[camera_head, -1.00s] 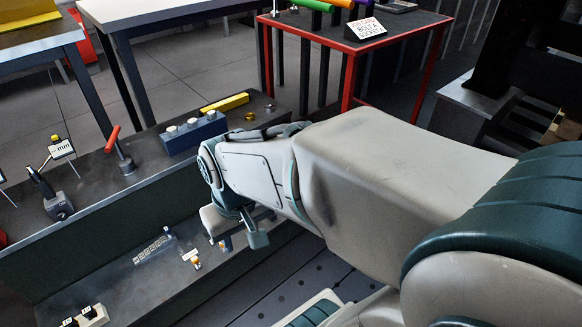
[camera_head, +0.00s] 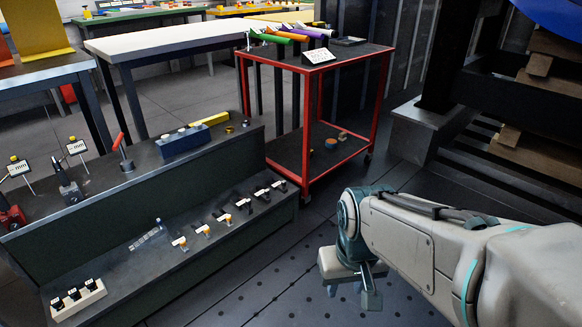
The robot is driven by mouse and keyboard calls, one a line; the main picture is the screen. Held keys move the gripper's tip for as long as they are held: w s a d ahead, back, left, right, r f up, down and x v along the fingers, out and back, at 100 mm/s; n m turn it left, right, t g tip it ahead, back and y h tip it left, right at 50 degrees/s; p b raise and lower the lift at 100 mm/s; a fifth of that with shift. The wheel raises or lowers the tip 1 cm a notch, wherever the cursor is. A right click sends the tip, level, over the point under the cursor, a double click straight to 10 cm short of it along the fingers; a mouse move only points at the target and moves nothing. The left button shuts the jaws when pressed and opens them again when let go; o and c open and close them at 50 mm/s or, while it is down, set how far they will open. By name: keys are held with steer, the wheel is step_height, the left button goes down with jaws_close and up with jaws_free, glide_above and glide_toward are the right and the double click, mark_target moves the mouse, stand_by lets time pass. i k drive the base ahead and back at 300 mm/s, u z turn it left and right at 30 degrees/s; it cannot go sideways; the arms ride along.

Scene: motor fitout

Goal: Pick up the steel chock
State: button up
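I cannot pick out a steel chock for certain in this view. The stepped dark bench (camera_head: 130,205) on the left holds small parts on its upper and lower levels, too small to name surely. My gripper (camera_head: 347,288) hangs pointing down over the dark floor, right of the bench and in front of the red cart (camera_head: 307,178). It touches none of the parts on the bench. No held object shows.
A blue block (camera_head: 184,142) and a yellow bar (camera_head: 210,119) lie on the bench's upper level. A row of white-tagged parts and a white holder (camera_head: 77,301) stand on the lower level. Small items lie on the cart's lower shelf. A dark rack (camera_head: 520,130) stands at right.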

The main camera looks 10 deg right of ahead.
mark_target(278, 186)
steer(key=u, duration=0.7)
steer(key=i, duration=1.3)
steer(key=z, duration=0.45)
steer(key=i, duration=0.5)
steer(key=z, duration=1.4)
steer(key=k, duration=1.2)
steer(key=z, duration=0.85)
steer(key=i, duration=2)
steer(key=u, duration=1.6)
steer(key=i, duration=0.75)
steer(key=u, duration=0.95)
